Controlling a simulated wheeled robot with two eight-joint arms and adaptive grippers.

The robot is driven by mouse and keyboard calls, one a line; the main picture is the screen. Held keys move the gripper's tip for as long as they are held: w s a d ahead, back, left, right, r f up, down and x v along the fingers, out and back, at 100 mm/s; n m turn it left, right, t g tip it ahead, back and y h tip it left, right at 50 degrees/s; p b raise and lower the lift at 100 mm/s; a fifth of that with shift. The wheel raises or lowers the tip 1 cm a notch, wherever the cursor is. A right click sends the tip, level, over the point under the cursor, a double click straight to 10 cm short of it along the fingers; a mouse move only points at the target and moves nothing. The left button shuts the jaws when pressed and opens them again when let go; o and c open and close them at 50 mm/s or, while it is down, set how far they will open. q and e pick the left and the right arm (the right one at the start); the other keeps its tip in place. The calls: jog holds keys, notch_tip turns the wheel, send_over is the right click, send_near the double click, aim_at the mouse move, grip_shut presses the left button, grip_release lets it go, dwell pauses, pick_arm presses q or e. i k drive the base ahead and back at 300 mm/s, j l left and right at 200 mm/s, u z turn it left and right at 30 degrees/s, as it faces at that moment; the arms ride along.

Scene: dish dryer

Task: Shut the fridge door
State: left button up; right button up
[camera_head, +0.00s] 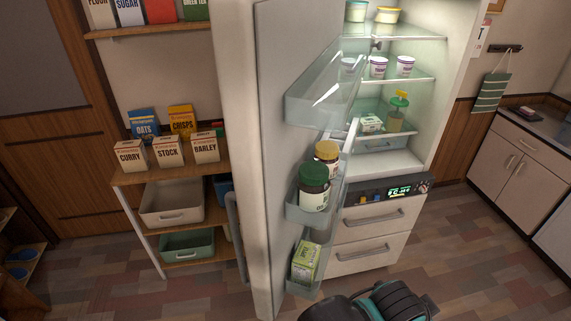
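The fridge door (290,160) stands wide open in the head view, swung out toward me on the left of the fridge. Its inner face with clear shelf bins is turned to the right. Its long dark handle (237,240) is on the outer, left side. The fridge body (445,95) is lit inside, behind and to the right of the door. The door bins hold a green-lidded jar (314,187), a yellow-lidded jar (327,157) and a green carton (306,261). Neither gripper can be made out.
A dark and teal part, apparently mine, shows at the bottom edge. A shelf unit (170,174) with boxes and bins stands left of the door. Fridge shelves hold cups, containers and a bottle (397,112). Counter cabinets (515,168) stand at right. Floor between is clear.

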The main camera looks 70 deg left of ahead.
aim_at(277, 62)
jog(key=k+j+z, duration=0.2)
jog(key=k+z, duration=0.15)
jog(key=k+j+z, duration=0.1)
jog(key=k+z, duration=0.3)
jog(key=k+l+z, duration=0.1)
jog(key=k+z, duration=0.25)
jog(key=k, duration=0.2)
jog(key=k+u, duration=0.15)
jog(key=u, duration=2.15)
jog(key=k+j+u, duration=0.2)
jog(key=k+j, duration=0.15)
jog(key=j, duration=0.1)
